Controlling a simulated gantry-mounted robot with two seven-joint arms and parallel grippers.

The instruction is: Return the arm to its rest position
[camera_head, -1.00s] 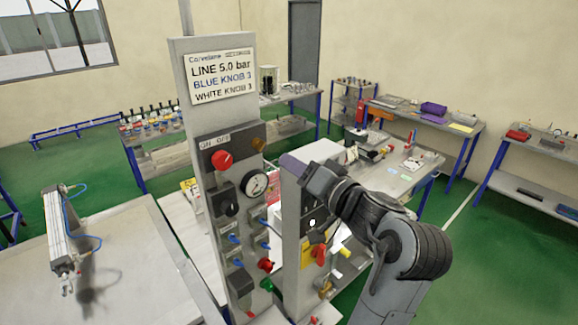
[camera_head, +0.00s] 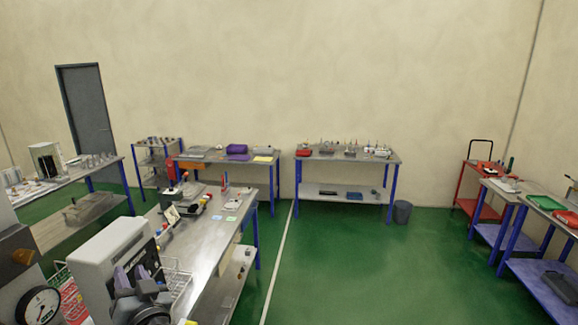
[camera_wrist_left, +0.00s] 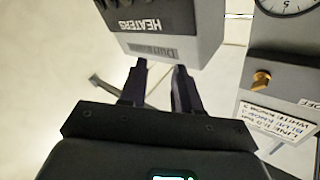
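My left gripper (camera_head: 132,275) is at the lower left of the head view, in front of a light grey box (camera_head: 103,253). In the left wrist view, the gripper (camera_wrist_left: 158,84) has its two dark fingers apart with nothing between them. The fingertips point at the grey box (camera_wrist_left: 168,38), which carries the word HEATERS upside down in that view. I cannot tell whether they touch it. My right gripper is in neither view.
A pressure gauge (camera_head: 38,305) shows at the lower left, with an orange knob (camera_wrist_left: 261,78) in the wrist view. A long workbench (camera_head: 205,245) with tools stands behind the grey box. Green floor (camera_head: 350,260) is clear to the right.

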